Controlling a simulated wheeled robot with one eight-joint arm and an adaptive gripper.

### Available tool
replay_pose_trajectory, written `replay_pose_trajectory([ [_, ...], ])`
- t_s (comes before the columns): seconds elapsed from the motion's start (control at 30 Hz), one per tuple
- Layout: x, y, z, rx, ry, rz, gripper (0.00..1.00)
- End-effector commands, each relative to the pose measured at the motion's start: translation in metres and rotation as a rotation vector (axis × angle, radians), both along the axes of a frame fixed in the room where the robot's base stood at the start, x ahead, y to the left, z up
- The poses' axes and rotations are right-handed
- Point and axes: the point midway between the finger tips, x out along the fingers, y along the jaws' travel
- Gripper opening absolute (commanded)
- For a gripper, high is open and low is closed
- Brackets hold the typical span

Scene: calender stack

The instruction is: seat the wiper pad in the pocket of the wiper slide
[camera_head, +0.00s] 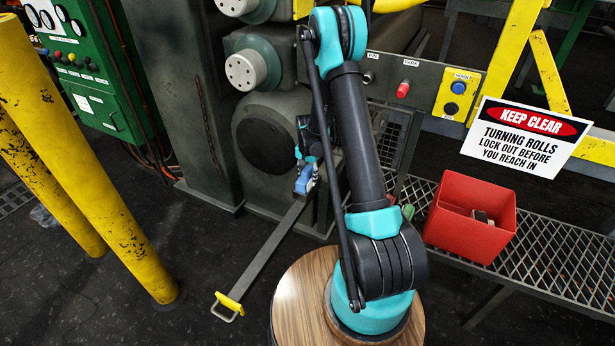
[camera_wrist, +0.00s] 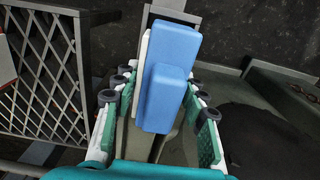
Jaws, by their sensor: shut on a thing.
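The wiper pad (camera_head: 305,182) is a blue block with a pale edge. In the wrist view the wiper pad (camera_wrist: 172,48) shows a smaller raised blue block on its top. My gripper (camera_head: 306,160) points down and is shut on the pad. In the wrist view, the fingers of my gripper (camera_wrist: 160,90) stand either side of the raised block. The wiper slide (camera_head: 268,246) is a long grey bar with a yellow-gripped handle at its near end. The pad is at the slide's far end, over or on it. The pocket is hidden, so I cannot tell whether the pad is in it.
Dark rolls and a machine frame (camera_head: 205,120) stand close behind my gripper. A red bin (camera_head: 468,236) with a small item inside sits on a mesh bench (camera_head: 550,255) at right. Yellow posts (camera_head: 95,180) stand at left.

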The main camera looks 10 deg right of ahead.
Motion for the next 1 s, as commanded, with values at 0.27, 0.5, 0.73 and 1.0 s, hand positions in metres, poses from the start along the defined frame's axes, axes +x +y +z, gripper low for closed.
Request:
replay_pose_trajectory([
  [0.27,0.0,0.0,-0.004,0.0,0.0,0.0,0.51],
  [0.5,0.0,0.0,-0.004,0.0,0.0,0.0,0.66],
  [0.73,0.0,0.0,-0.002,0.0,0.0,0.0,0.66],
  [1.0,0.0,0.0,0.032,0.0,0.0,0.0,0.66],
])
